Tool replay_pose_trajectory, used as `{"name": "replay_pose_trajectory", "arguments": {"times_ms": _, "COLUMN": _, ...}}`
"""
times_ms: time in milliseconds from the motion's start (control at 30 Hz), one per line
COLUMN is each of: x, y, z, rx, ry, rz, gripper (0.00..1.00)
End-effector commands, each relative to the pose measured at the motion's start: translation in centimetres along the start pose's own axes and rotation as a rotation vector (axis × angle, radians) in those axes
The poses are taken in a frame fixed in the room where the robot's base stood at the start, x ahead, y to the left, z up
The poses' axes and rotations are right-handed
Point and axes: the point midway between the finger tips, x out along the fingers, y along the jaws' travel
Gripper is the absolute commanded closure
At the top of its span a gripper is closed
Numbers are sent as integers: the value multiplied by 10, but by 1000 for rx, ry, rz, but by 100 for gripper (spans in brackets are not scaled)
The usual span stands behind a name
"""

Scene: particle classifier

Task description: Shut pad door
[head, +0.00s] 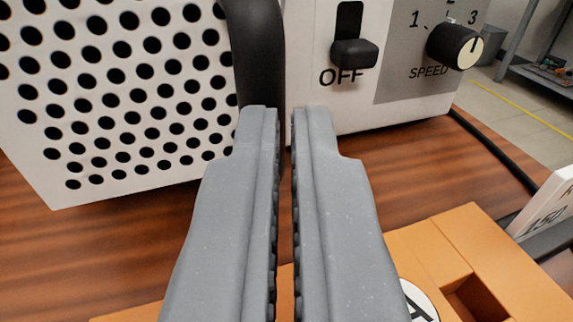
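A white panel (40,110) with rows of round black holes stands at the left on the wooden surface, at an angle to the white machine front. I cannot tell for sure whether this panel is the pad door. A thick black upright piece (258,50) runs along its right side, between it and the machine front. My gripper (285,115) points forward at the foot of this black piece. Its two grey fingers are almost together, with only a narrow gap and nothing seen held in it. The fingertips hide the black piece's lower end, and I cannot tell whether they touch it.
The machine front (310,110) has a black switch (354,52) above the word OFF and a SPEED knob (455,46). An orange block (450,240) lies at the lower right beside a white label plate (548,208). A black cable (495,152) crosses the wooden surface (125,235).

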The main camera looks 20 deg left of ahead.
Motion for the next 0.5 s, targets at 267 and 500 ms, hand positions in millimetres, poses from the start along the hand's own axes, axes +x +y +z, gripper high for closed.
{"name": "replay_pose_trajectory", "arguments": {"times_ms": 267, "x": -7, "y": 1, "z": -3, "rx": 0, "ry": 3, "rz": -1, "gripper": 100}}
{"name": "replay_pose_trajectory", "arguments": {"times_ms": 500, "x": -41, "y": 9, "z": -3, "rx": 1, "ry": 1, "rz": 0, "gripper": 100}}
